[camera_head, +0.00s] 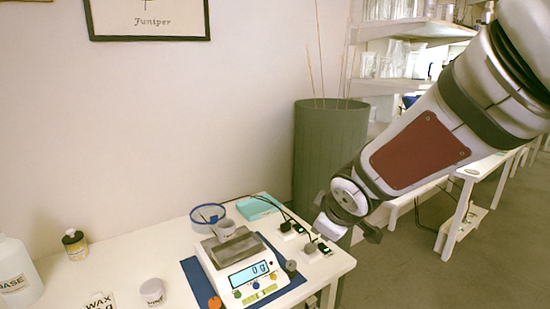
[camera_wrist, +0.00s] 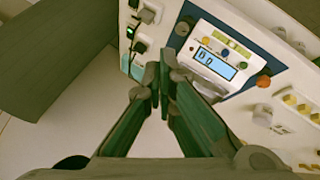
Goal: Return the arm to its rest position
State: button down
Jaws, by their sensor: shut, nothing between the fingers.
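My gripper (camera_head: 330,226) is at the lower end of my arm, which comes down from the upper right of the head view. It hangs near the right edge of the white table (camera_head: 116,262), to the right of the scale. In the wrist view the two green-grey fingers of my gripper (camera_wrist: 161,90) meet at the tips with nothing between them. The white scale (camera_head: 235,262) has a lit blue display that seems to read 0 g. The scale also shows beyond the fingertips in the wrist view (camera_wrist: 214,62).
A power strip (camera_head: 318,248) with plugs and cables lies at the table's right edge. A round grey weight (camera_head: 291,266) sits beside the scale. A tall green bin (camera_head: 329,150) stands behind. White jars and a bottle (camera_head: 16,270) are at the left. Shelves fill the right background.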

jog(key=s+d+r+m+g+h+p, duration=0.1)
jog(key=s+d+r+m, duration=0.3)
jog(key=s, duration=0.3)
jog(key=s+d+r+m+h+p, duration=0.1)
jog(key=s+d+r+m+p, duration=0.1)
jog(key=s+d+r, duration=0.45)
jog(key=s+a+r+m+g+y+p, duration=0.1)
jog(key=s+m, duration=0.4)
jog(key=s, duration=1.2)
jog(key=shift+s+a+g+p, duration=0.25)
jog(key=shift+a+g+p, duration=0.15)
jog(key=shift+g, duration=0.3)
